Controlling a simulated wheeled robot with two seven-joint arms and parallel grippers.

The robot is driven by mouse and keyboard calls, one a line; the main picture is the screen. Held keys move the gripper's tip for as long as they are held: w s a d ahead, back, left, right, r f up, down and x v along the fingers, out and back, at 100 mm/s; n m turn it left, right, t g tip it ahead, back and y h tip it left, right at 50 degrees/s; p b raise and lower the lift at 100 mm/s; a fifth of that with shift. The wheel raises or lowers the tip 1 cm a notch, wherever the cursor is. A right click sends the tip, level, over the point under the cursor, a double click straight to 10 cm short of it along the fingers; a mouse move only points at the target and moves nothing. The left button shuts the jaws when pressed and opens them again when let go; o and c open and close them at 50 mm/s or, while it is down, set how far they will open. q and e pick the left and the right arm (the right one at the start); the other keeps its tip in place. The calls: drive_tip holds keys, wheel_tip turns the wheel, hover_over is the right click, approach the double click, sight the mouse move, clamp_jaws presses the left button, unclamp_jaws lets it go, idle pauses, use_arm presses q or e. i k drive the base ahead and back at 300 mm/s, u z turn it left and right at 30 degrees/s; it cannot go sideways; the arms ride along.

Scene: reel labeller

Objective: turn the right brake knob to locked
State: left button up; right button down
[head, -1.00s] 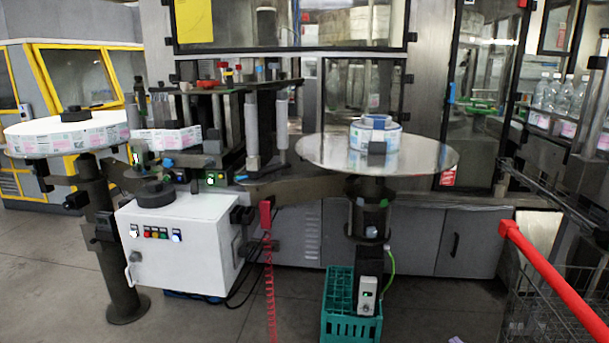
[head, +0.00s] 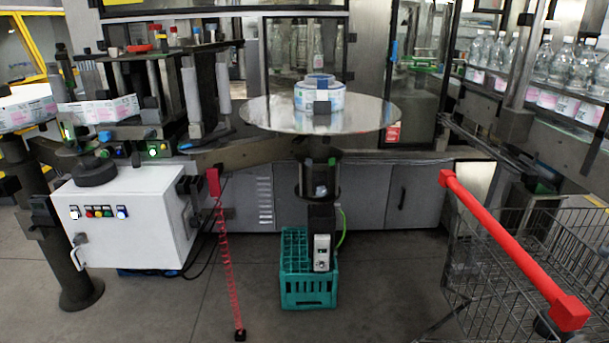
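The right reel stand has a round metal disc (head: 268,113) with a small label reel (head: 320,93) on it. A dark column (head: 320,212) runs down under the disc and carries a collar with a small pale round part (head: 320,190). Low on the column is a pale box (head: 322,253) with a small dark display or control. I cannot tell which small part is the right brake knob or how it is set. Neither of my grippers shows in the head view.
A green crate (head: 308,291) stands at the column's foot. A red coiled cord (head: 227,270) hangs left of it, near a white control cabinet (head: 128,220). A wire cart (head: 540,260) with a red handle (head: 510,243) stands at the right.

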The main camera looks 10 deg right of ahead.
sight(321, 190)
drive_tip(key=u, duration=0.3)
drive_tip(key=i, duration=1.55)
drive_tip(key=z, duration=0.7)
